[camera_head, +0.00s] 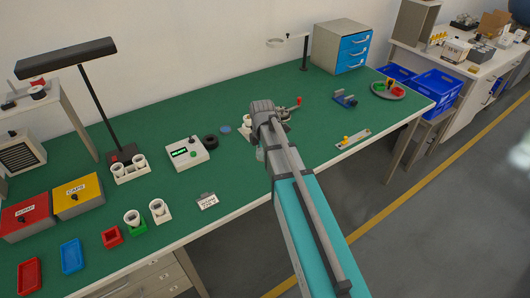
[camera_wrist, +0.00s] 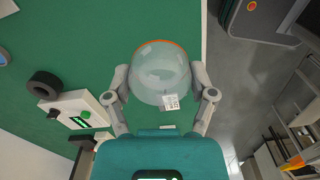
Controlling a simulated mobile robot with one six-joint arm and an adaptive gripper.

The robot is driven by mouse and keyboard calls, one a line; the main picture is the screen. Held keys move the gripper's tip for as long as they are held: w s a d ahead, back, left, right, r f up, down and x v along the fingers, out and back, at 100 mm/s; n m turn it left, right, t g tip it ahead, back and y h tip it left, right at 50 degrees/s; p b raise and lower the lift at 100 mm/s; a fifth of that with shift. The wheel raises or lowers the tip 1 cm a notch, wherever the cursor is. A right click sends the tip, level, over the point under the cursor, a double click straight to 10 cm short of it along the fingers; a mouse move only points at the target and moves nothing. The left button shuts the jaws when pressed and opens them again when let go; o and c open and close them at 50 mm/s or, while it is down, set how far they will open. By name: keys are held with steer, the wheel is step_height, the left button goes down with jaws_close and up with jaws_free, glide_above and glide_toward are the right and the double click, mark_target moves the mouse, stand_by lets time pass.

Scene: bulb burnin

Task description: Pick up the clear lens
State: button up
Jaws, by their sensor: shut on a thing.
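The clear lens (camera_wrist: 160,66) is a see-through dome with an orange rim and a small white printed label. In the wrist view it sits between the two fingers of my gripper (camera_wrist: 161,84), which is shut on it. In the head view my gripper (camera_head: 265,132) is over the green bench top, right of the grey box with a green display (camera_head: 187,152).
A black ring (camera_head: 211,141) and a blue disc (camera_head: 225,129) lie near the display box. A small card sign (camera_head: 207,201) stands towards the front edge. White holders with cups (camera_head: 131,170) and red and yellow bins (camera_head: 78,196) are at left. Bare green bench (camera_head: 240,185) lies left of my arm.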

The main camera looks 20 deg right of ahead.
mark_target(262, 151)
steer(key=shift+r, duration=0.2)
steer(key=shift+r+p, duration=2.05)
steer(key=shift+p, duration=0.25)
